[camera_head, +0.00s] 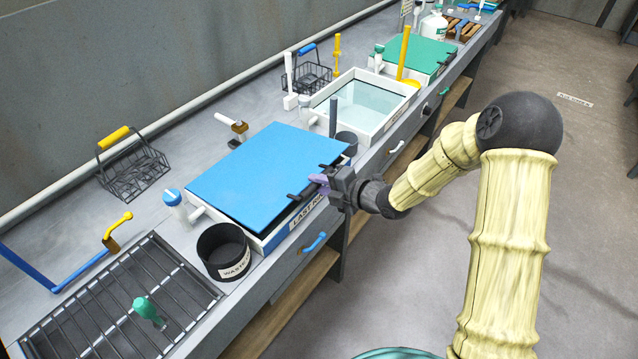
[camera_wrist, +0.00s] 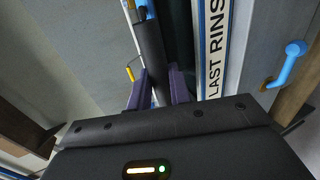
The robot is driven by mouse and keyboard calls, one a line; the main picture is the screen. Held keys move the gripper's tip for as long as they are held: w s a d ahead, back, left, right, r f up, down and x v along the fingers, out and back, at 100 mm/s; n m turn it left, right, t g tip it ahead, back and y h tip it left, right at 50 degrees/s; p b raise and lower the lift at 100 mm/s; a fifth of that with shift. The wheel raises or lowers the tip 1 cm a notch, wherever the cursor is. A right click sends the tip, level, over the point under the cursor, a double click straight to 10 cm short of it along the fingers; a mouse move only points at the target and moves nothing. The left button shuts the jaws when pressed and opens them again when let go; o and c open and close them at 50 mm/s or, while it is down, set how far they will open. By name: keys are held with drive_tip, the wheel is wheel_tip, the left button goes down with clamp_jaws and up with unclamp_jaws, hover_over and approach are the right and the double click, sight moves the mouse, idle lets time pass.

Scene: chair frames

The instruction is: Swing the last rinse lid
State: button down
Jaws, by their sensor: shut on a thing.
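The last rinse lid (camera_head: 262,172) is a large blue panel over a white basin (camera_head: 268,240) whose front reads "LAST RIN…". The lid looks nearly flat, with a dark gap between its near edge and the basin rim. My gripper (camera_head: 320,182) is at the lid's front edge, coming from the right. In the wrist view its purple fingers (camera_wrist: 156,88) stand on either side of a dark bar (camera_wrist: 150,48), which looks like the lid's front handle. The "LAST RINS" label (camera_wrist: 214,50) is just right of the fingers. The exact contact is partly hidden by the gripper.
An open water-filled basin (camera_head: 362,105) and a green-lidded basin (camera_head: 415,52) are further along. A wire basket (camera_head: 132,172) stands at the back. A blue drawer handle (camera_head: 314,243) is below.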

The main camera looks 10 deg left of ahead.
drive_tip(key=f+b, duration=0.4)
drive_tip(key=shift+s+d+f, duration=0.1)
drive_tip(key=shift+d+f, duration=0.15)
drive_tip(key=shift+f, duration=0.15)
drive_tip(key=c, duration=1.2)
unclamp_jaws()
drive_tip(key=shift+r, duration=0.2)
drive_tip(key=v, duration=1.7)
drive_tip(key=shift+s+b, duration=0.2)
drive_tip(key=shift+b, duration=0.15)
drive_tip(key=shift+w+d+r, duration=0.1)
drive_tip(key=shift+d, duration=0.05)
